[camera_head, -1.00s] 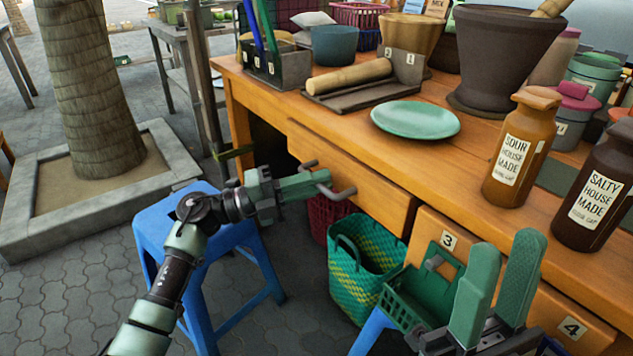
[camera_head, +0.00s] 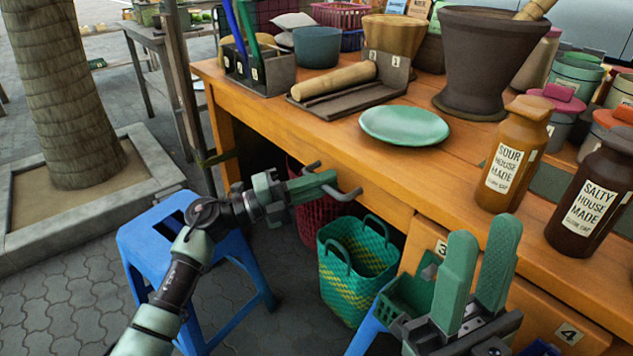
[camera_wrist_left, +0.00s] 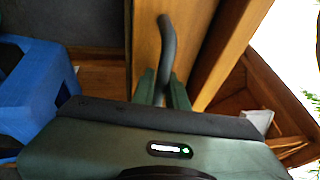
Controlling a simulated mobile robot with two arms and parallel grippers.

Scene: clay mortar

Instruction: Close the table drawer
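The table drawer (camera_head: 375,203) is under the wooden tabletop at the front of the table. Its front looks about level with the frame around it, and I see no clear gap. Its dark bar handle (camera_head: 350,194) sticks out toward me. My left gripper (camera_head: 328,181) is at the handle, with its green fingers close together. In the left wrist view the handle (camera_wrist_left: 167,45) runs between the two fingers (camera_wrist_left: 162,92), which appear shut on it. My right gripper (camera_head: 482,228) is open and empty in front of the table, fingers pointing up.
A green plate (camera_head: 404,124), a sour bottle (camera_head: 514,155) and a salty bottle (camera_head: 592,192) stand on the tabletop (camera_head: 300,125). A blue stool (camera_head: 160,235) is below my left arm. A woven green basket (camera_head: 350,285) and a red basket (camera_head: 315,220) are under the drawer.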

